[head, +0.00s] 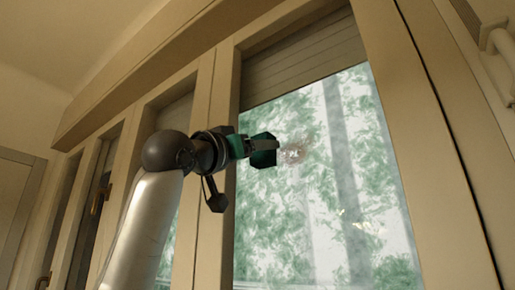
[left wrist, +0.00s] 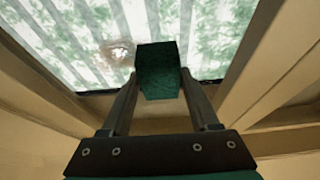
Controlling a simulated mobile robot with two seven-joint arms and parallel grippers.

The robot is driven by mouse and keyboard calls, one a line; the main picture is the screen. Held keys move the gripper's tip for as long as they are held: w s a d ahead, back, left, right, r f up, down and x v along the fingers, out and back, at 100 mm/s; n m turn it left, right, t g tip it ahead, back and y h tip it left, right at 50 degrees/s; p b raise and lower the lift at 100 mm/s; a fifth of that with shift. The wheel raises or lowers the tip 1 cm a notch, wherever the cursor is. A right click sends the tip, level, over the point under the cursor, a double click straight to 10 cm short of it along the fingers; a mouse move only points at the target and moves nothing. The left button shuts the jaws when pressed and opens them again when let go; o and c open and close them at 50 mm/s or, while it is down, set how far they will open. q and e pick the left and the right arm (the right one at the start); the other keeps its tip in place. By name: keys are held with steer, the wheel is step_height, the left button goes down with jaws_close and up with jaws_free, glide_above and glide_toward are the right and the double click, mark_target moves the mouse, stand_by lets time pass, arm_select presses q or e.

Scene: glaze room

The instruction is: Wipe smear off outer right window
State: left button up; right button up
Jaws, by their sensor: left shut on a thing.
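The window pane (head: 290,220) shows green trees through it, with a shutter partly down at its top. A whitish-brown smear (head: 296,152) is on its upper part; it also shows in the left wrist view (left wrist: 118,52), left of the dark green block (left wrist: 157,70). My left gripper (head: 252,148) is shut on this block, which looks like a sponge. The block is just left of the smear in the head view. I cannot tell whether it touches the glass. My right gripper is not in view.
Beige frame posts (head: 219,100) stand left of the pane, close to my left arm. A wide post (head: 425,130) bounds it on the right. More windows with a brass handle (head: 101,194) are at the left. A pale rail (head: 497,40) is at the upper right.

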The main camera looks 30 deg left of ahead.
arm_select(q)
steer(key=shift+w+d+p, duration=0.1)
steer(key=shift+w+p, duration=0.35)
steer(key=shift+w, duration=0.5)
